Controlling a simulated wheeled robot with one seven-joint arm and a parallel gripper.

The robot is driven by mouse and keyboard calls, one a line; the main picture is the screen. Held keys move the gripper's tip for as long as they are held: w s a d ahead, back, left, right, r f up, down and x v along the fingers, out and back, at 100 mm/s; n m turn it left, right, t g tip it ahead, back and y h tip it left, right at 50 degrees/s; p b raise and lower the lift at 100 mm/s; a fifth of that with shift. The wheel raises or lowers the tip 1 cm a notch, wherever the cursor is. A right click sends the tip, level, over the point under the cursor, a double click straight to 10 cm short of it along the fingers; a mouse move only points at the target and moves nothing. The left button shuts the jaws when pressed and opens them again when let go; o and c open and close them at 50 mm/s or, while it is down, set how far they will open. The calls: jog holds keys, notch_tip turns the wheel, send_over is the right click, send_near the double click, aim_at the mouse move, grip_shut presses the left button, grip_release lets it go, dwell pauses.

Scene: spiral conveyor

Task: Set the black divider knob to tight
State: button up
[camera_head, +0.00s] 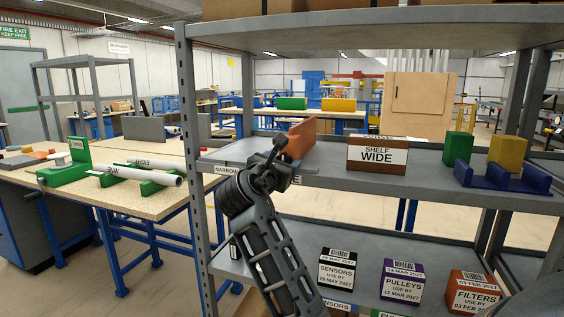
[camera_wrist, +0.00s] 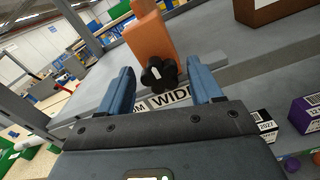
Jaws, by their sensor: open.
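The black divider knob (camera_wrist: 158,73) is lobed, with a small white mark on its face. In the wrist view it sits at the lower front of an upright orange divider (camera_wrist: 148,33), which also shows in the head view (camera_head: 303,137). My gripper (camera_wrist: 159,76) is open, its two blue fingers on either side of the knob with visible gaps. In the head view my gripper (camera_head: 270,168) is at the front edge of the middle shelf and hides most of the knob area. I cannot tell the knob's setting.
The grey shelf (camera_head: 340,178) has an edge strip reading NARROW and WIDE. Labelled boxes (camera_head: 402,282) stand below. A workbench (camera_head: 100,190) is at left.

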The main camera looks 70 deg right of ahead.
jog(key=shift+d, duration=0.1)
jog(key=c, duration=1.1)
jog(key=shift+o, duration=0.2)
